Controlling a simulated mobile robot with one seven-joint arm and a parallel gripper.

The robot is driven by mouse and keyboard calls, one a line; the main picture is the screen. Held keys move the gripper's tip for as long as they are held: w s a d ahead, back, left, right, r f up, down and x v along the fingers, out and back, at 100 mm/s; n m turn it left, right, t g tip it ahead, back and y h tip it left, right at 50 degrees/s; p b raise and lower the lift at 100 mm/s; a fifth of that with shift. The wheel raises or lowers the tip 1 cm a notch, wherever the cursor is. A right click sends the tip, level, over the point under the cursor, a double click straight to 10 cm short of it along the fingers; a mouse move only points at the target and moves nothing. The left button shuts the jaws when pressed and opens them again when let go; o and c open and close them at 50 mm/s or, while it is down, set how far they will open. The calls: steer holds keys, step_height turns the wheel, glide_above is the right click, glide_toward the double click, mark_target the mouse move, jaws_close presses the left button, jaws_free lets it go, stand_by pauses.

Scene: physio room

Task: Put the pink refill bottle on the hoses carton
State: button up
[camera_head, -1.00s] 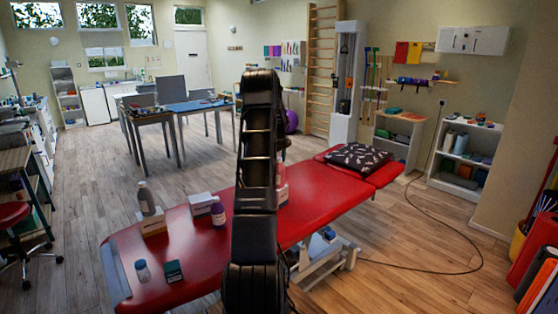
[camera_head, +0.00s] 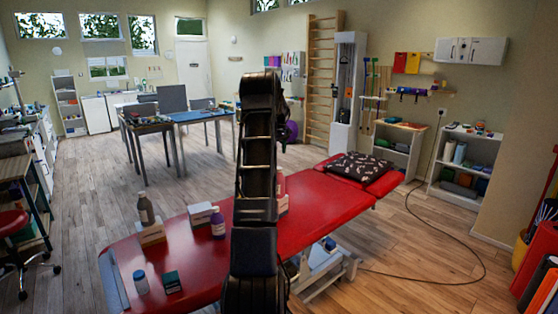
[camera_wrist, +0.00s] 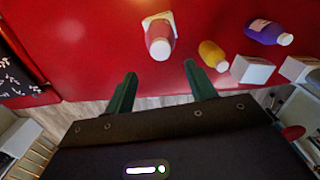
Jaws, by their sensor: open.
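The pink refill bottle (camera_wrist: 159,42) is upright on the red couch, seen from above in the wrist view. Its base is on or against a small pale carton (camera_wrist: 165,16); I cannot tell which. In the head view the bottle (camera_head: 281,184) shows only partly beside my arm, above a pale carton (camera_head: 284,204). My gripper (camera_wrist: 160,80) is open and empty, with the bottle beyond the gap between its fingers. White cartons (camera_wrist: 252,70) stand to the right in the wrist view. No label is readable, so I cannot tell which is the hoses carton.
A yellow bottle (camera_wrist: 212,55) and a purple bottle (camera_wrist: 266,32) stand close to the right of the pink bottle in the wrist view. A grey bottle (camera_head: 146,209) is on another carton (camera_head: 152,234). A patterned pillow (camera_head: 358,168) lies at the couch's far end.

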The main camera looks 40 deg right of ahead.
steer(key=s+a+r+t, duration=0.1)
steer(key=s+a+r, duration=0.2)
steer(key=a+r, duration=0.55)
steer(key=s+a+r, duration=0.3)
steer(key=a, duration=1.1)
steer(key=s+a+r+t, duration=0.1)
steer(key=s+a+r, duration=0.1)
steer(key=a+r, duration=0.65)
steer(key=s+a+f+m+t, duration=0.1)
steer(key=s+a, duration=0.6)
steer(key=a, duration=0.2)
steer(key=s+a+f, duration=0.1)
steer(key=s+a, duration=0.5)
steer(key=a, duration=0.2)
steer(key=s+a+f, duration=0.3)
steer(key=s+a, duration=0.1)
steer(key=s, duration=0.3)
steer(key=s+a+f+t, duration=0.1)
steer(key=s+a+f, duration=0.3)
steer(key=s, duration=0.4)
steer(key=shift+s+a+m+t, duration=0.25)
steer(key=shift+a+m+t, duration=0.05)
steer(key=shift+a, duration=0.5)
